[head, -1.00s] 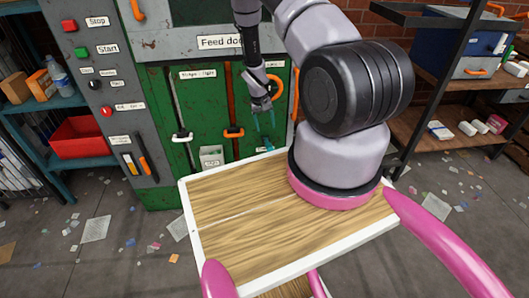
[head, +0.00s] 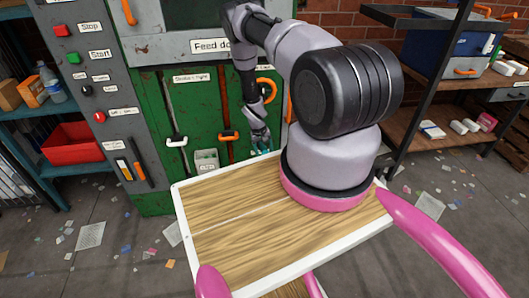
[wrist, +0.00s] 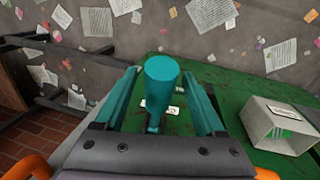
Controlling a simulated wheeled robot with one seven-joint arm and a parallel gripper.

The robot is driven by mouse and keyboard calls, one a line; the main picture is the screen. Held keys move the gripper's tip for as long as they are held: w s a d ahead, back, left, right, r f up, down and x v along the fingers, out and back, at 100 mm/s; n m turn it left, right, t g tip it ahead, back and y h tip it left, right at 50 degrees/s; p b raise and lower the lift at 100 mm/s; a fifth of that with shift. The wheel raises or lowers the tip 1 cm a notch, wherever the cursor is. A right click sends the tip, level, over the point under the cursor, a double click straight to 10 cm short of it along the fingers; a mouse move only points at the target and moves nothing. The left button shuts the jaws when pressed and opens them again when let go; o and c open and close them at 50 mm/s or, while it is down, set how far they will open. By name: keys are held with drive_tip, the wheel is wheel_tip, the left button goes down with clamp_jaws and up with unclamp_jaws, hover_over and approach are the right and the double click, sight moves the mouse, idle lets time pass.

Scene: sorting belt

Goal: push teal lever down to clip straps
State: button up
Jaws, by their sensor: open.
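In the wrist view the teal lever (wrist: 162,78) has a thick round knob on a darker stem, standing out from the green panel (wrist: 232,100). My gripper (wrist: 160,88) is open, with one teal finger on each side of the lever. I cannot tell whether either finger touches it. In the head view my gripper (head: 262,148) points down at the lower right of the green panel (head: 205,108). The lever cannot be made out apart from the teal fingers there. No straps can be made out.
A small grey box (head: 206,160) is on the panel left of my gripper; it also shows in the wrist view (wrist: 282,128). Shelving stands on both sides. Paper scraps litter the floor.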

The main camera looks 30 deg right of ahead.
drive_tip(key=shift+c, duration=0.4)
clamp_jaws()
idle(1.1)
